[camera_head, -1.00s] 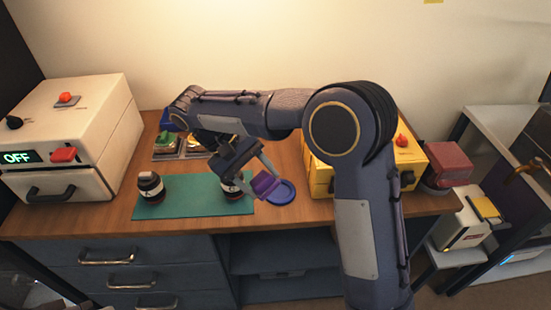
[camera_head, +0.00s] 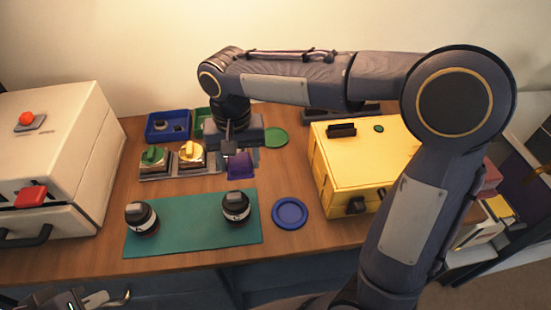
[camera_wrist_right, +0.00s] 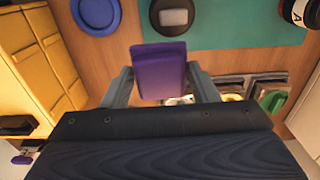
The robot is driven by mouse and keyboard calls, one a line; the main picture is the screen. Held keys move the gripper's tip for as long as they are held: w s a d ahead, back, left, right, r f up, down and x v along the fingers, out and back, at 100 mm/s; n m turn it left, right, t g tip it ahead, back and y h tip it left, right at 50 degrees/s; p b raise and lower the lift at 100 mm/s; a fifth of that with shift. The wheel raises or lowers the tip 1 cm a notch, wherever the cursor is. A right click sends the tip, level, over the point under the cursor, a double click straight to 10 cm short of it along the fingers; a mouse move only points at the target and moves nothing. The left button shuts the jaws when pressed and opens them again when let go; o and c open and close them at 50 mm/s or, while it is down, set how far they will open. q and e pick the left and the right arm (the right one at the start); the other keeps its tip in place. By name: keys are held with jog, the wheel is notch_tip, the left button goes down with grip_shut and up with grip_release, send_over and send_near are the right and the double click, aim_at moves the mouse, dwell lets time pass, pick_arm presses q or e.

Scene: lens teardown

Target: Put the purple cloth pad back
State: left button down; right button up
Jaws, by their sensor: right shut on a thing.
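The purple cloth pad (camera_head: 240,166) is held in my right gripper (camera_head: 232,148), over the right end of a grey holder (camera_head: 212,167). I cannot tell if it touches the holder. In the right wrist view the pad (camera_wrist_right: 160,70) sits between the two fingers of the right gripper (camera_wrist_right: 161,88). A green-knobbed block (camera_head: 153,156) and a yellow-knobbed block (camera_head: 191,153) stand in the holder to the left. My left gripper (camera_head: 92,299) shows only partly at the bottom left edge; its jaw state is unclear.
A teal mat (camera_head: 186,228) bears two dark lenses (camera_head: 141,217) (camera_head: 236,206). A blue disc (camera_head: 290,213) lies right of the mat. A yellow box (camera_head: 352,168) stands right, a white machine (camera_head: 62,150) left. A blue bin (camera_head: 167,126) and green disc (camera_head: 275,137) are behind.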

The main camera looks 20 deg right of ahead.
jog(key=w+d+f, duration=0.3)
jog(key=d, duration=0.5)
send_over(281, 171)
jog(key=a, duration=0.1)
jog(key=f, duration=0.3)
jog(key=f+p, duration=0.1)
jog(key=shift+s+a+f, duration=0.2)
jog(key=shift+s+f, duration=0.15)
jog(key=shift+s, duration=0.05)
jog(key=shift+w+d+f, duration=0.2)
jog(key=shift+d+f, duration=0.15)
jog(key=shift+f, duration=0.15)
jog(key=shift+w+d+f, duration=0.1)
jog(key=shift+d+f, duration=0.05)
jog(key=shift+f, duration=0.8)
jog(key=shift+d+f, duration=0.15)
jog(key=shift+f, duration=0.8)
jog(key=o, duration=0.9)
